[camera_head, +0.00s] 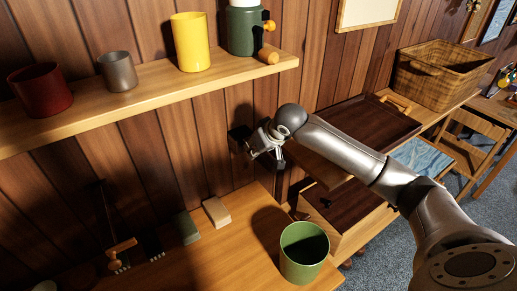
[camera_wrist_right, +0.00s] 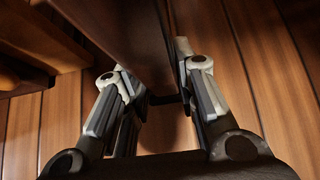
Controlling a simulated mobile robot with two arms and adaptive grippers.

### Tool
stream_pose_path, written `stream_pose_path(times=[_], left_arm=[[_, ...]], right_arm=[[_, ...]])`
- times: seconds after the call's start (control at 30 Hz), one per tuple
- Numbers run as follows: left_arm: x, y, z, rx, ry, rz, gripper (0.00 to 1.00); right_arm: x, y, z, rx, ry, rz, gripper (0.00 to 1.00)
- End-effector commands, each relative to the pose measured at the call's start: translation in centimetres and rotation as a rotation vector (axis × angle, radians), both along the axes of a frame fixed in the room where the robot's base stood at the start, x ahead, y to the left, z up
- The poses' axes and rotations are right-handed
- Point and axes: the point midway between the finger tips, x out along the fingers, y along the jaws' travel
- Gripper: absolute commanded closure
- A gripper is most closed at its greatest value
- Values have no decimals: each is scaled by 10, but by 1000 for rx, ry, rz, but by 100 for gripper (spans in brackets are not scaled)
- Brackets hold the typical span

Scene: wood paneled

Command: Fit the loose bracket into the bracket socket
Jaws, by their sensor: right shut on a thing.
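My right gripper (camera_head: 259,143) is at the wood-paneled wall, below the right part of the upper shelf. In the right wrist view its two fingers (camera_wrist_right: 152,62) are shut on a dark brown, flat-sided piece (camera_wrist_right: 138,38), which appears to be the loose bracket. The piece runs up out of that view. A small black block (camera_head: 238,136) shows against the wall just left of the gripper and may be the bracket socket. I cannot tell whether the held piece touches it. Most of the piece is hidden behind the gripper in the head view. My left gripper is out of view.
The upper shelf (camera_head: 145,85) bears a red cup (camera_head: 41,90), a grey cup (camera_head: 118,71), a yellow cup (camera_head: 190,42) and a green container (camera_head: 244,29). Below, a green cup (camera_head: 303,252) stands on the wooden bench. A wicker basket (camera_head: 441,74) is at the right.

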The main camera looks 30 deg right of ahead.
Motion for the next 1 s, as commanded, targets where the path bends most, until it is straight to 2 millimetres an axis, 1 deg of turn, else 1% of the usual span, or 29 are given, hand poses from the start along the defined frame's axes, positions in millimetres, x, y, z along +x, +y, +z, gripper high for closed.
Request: stream_pose_path(times=[0.03,0.2,0.5,0.63,0.77,1.0], left_arm=[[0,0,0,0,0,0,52],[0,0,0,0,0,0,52],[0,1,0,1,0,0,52],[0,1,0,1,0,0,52],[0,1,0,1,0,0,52],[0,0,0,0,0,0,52]], right_arm=[[-1,0,-2,-1,5,-1,70],[-1,0,-2,0,3,0,48],[-1,0,-1,0,2,0,48],[-5,0,5,0,1,0,48],[-16,-2,20,-2,-1,0,48],[-46,-4,60,-2,-1,1,48]])
